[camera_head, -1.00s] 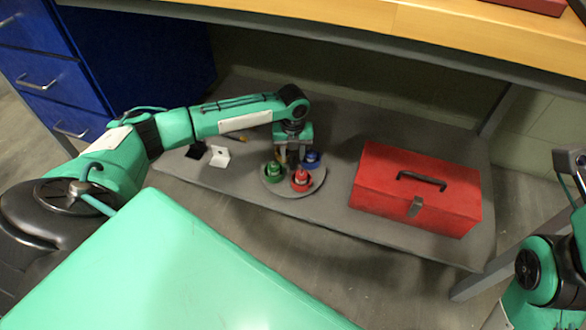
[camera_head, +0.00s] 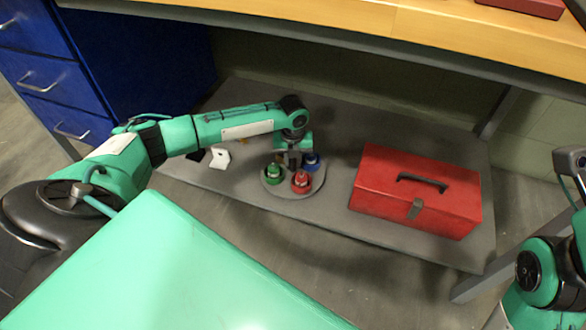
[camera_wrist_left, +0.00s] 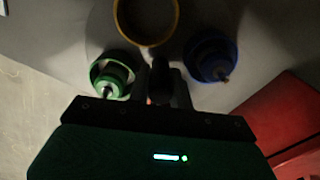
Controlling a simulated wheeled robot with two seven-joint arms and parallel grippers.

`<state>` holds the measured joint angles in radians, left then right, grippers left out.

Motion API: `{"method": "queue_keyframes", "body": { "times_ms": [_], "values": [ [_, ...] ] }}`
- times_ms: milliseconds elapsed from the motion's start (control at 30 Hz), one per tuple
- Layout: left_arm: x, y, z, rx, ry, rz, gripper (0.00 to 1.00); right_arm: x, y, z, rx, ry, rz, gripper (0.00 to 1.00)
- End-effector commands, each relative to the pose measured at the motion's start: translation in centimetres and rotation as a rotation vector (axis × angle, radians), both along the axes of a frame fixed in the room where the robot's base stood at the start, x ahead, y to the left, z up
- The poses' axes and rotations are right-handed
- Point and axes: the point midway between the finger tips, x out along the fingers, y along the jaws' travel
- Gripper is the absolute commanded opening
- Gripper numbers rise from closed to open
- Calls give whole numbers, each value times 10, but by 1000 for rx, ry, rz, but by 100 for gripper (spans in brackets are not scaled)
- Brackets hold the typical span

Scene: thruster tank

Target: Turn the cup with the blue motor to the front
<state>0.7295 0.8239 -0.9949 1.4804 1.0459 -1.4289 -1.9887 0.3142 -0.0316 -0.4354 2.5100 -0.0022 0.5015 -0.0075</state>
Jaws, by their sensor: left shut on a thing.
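A round grey turntable (camera_head: 287,191) carries cups with motors. The green cup (camera_head: 273,173) is at its left, the red cup (camera_head: 301,182) at the front, and the blue cup (camera_head: 311,162) with the blue motor at the right, toward the back. My left gripper (camera_head: 292,160) reaches down among them, shut on a dark upright post (camera_wrist_left: 161,75) at the middle. In the left wrist view, the green cup (camera_wrist_left: 112,76) is left of the fingers and the blue cup (camera_wrist_left: 210,56) right. An empty-looking yellow-rimmed cup (camera_wrist_left: 146,42) is ahead. The red cup is mostly hidden there.
A red toolbox (camera_head: 415,205) stands right of the turntable on the low grey shelf (camera_head: 330,215). A small white object (camera_head: 220,159) and a black one lie at the left. The wooden tabletop (camera_head: 380,18) hangs above. Part of my right arm shows at the right edge.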

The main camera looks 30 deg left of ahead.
Motion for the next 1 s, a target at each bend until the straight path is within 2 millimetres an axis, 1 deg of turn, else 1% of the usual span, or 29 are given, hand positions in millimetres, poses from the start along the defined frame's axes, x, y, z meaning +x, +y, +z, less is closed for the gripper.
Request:
{"method": "queue_keyframes", "body": {
  "times_ms": [700, 1000],
  "values": [
    [0, 0, 1, 0, 2, -261, 1, 0, 0, 22, -2, 0, 0, 36],
    [0, -1, 0, -1, 2, -295, 1, 0, 0, 23, -2, 0, 0, 36]
  ]
}}
